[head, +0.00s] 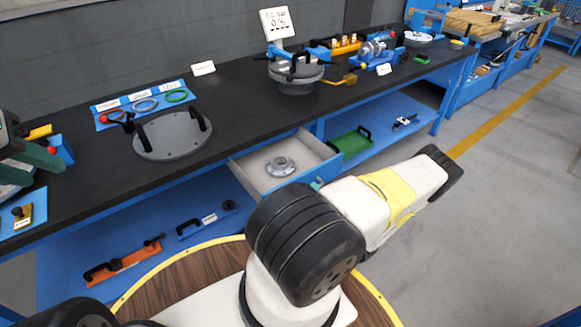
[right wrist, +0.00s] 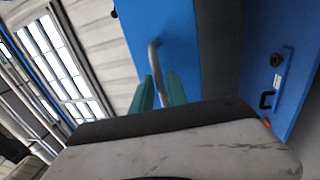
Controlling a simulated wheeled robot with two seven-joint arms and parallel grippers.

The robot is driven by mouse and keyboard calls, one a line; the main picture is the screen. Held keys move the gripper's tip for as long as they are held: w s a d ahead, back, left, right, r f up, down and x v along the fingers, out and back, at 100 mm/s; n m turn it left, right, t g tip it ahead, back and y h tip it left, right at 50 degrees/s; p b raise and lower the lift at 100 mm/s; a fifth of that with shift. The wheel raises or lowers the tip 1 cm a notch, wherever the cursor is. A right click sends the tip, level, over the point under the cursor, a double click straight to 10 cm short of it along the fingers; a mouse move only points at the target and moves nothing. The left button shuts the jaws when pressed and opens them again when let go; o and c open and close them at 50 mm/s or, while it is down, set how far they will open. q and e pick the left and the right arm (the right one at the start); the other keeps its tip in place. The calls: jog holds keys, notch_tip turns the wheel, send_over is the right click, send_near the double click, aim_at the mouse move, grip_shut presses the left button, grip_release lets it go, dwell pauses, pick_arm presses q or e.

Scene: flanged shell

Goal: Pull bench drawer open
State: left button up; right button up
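The bench drawer (head: 258,178) stands pulled out from under the black bench top in the head view, with its pale inside showing. Its blue front (right wrist: 170,40) fills the upper middle of the right wrist view, with a grey bar handle (right wrist: 154,65). My right gripper (right wrist: 160,90) has its green fingers on both sides of this handle and looks shut on it. In the head view my right arm hides most of that gripper and the handle. My left gripper (head: 38,157) shows partly at the left edge, apart from the drawer; its finger gap is unclear.
A grey flanged part (head: 281,166) lies in the drawer. A round plate with handles (head: 170,137) and a turntable fixture (head: 295,72) stand on the bench top (head: 235,95). A green tray (head: 352,143) sits on the lower shelf. Open floor (head: 500,200) lies to the right.

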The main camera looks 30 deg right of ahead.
jog(key=v, duration=0.6)
jog(key=shift+s, duration=0.2)
